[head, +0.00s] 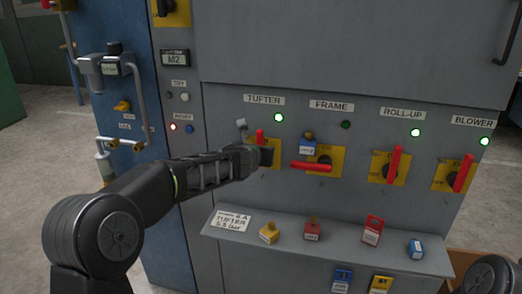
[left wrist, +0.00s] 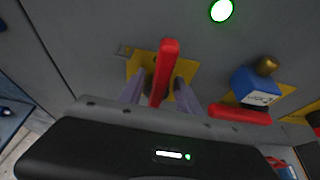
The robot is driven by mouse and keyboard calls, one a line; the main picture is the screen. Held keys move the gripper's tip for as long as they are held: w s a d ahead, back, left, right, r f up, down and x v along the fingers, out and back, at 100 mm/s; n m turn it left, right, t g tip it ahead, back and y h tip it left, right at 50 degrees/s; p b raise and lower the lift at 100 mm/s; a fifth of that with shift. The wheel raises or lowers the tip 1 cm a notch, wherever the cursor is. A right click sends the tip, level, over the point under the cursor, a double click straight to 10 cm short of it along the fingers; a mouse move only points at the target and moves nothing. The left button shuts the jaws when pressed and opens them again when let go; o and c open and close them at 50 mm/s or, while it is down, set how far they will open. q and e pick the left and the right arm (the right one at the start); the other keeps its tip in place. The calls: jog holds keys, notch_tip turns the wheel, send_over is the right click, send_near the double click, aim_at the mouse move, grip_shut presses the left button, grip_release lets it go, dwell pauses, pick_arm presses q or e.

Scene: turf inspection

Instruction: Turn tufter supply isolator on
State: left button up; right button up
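The tufter isolator is a yellow plate (left wrist: 138,64) with a red handle (left wrist: 163,70) standing upright, under the TUFTER label (head: 264,99). In the head view the handle's top (head: 260,135) shows just past my gripper. A green lamp (head: 279,117) above it is lit; it also shows in the left wrist view (left wrist: 221,10). My left gripper (head: 267,153) is at this isolator. In the left wrist view its two fingers (left wrist: 158,90) stand either side of the red handle, apart, with the handle between them. Contact is unclear. My right gripper is out of view.
The frame isolator's red handle (head: 312,166) lies horizontal, with a blue tagged padlock (head: 307,146) on it and a dark lamp (head: 346,125). The roll-up (head: 392,164) and blower (head: 464,173) handles are near upright, lamps lit. A shelf (head: 340,246) below holds several padlocks and a note (head: 231,220).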

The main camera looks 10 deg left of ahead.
pick_arm(q)
jog(key=shift+r, duration=0.1)
jog(key=shift+s+r, duration=0.1)
jog(key=shift+s, duration=0.1)
jog(key=v, duration=0.7)
jog(key=shift+s+b, duration=0.2)
jog(key=shift+b, duration=0.2)
